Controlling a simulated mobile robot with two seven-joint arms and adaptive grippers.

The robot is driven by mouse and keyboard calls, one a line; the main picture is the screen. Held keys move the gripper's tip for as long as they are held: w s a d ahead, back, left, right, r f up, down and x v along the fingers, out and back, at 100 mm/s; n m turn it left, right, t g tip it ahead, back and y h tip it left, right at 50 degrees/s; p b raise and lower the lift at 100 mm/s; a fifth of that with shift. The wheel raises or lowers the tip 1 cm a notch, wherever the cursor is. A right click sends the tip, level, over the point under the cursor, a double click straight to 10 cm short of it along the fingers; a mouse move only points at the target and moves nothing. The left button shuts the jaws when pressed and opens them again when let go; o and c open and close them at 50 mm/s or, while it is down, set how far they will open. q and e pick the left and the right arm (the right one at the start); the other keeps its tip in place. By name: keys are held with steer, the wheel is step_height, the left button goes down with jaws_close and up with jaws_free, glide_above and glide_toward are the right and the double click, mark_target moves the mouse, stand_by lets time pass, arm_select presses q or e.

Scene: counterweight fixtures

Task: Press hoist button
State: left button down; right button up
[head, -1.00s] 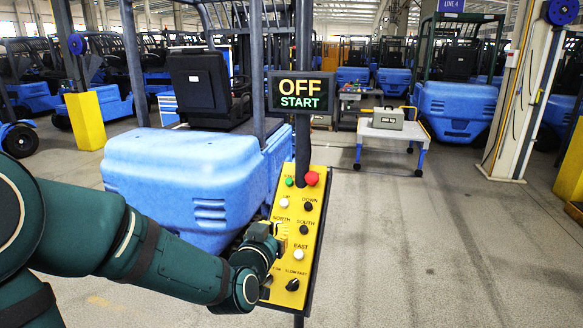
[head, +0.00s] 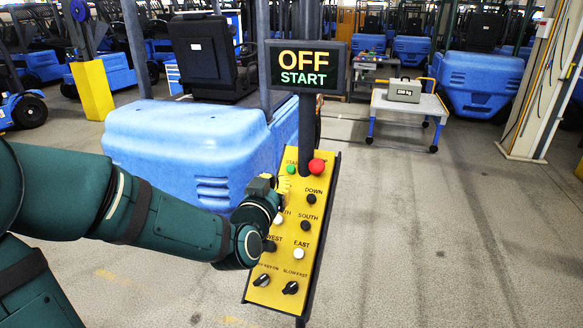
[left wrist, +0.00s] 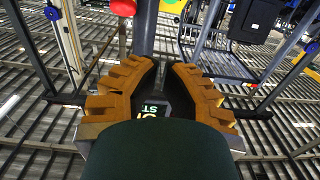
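The yellow control panel (head: 281,268) stands tilted on a dark post. Its green START button (head: 291,169) and red button (head: 316,166) are at the top. The black DOWN button (head: 311,199) and SOUTH button (head: 305,225) are on the right, above the white EAST button (head: 299,253). My left gripper (head: 284,187) is over the panel's upper left, hiding the UP button; I cannot tell whether it touches. In the left wrist view its fingers (left wrist: 164,68) are apart with a narrow empty gap. The display (head: 304,67) reads OFF and START. My right gripper is out of view.
A blue vehicle (head: 185,143) stands behind and left of the panel. A white cart (head: 411,104) carries a grey weight (head: 405,90) at the back right. A white pillar (head: 536,95) is farther right. The floor right of the panel is clear.

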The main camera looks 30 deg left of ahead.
arm_select(q)
steer(key=p, duration=0.1)
glide_toward(290, 166)
steer(key=w+r, duration=0.3)
steer(key=w, duration=0.2)
steer(key=shift+r, duration=0.4)
steer(key=shift+w+a+f, duration=0.25)
steer(key=shift+w+f, duration=0.4)
steer(key=shift+f, duration=0.2)
steer(key=shift+w+a+f, duration=0.2)
steer(key=shift+w+f, duration=0.35)
